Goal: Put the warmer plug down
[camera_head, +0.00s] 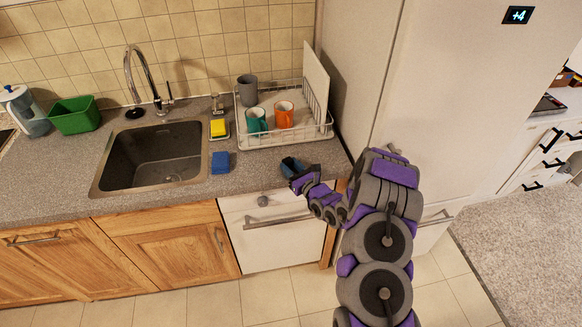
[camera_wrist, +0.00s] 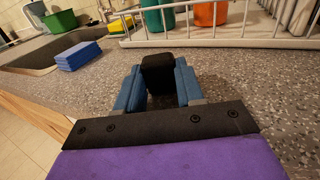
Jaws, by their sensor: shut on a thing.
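The warmer plug (camera_wrist: 158,75) is a small black block between the blue fingers of my gripper (camera_wrist: 160,88) in the wrist view. The fingers are shut on it from both sides. In the head view my gripper (camera_head: 292,166) is low over the right end of the speckled counter (camera_head: 262,164), in front of the dish rack. The plug is hard to make out there. I cannot tell whether the plug touches the counter.
The wire dish rack (camera_head: 290,141) with teal, orange and grey mugs stands just behind my gripper. The fridge (camera_head: 450,90) is at the right. Bare counter lies between sponge and gripper.

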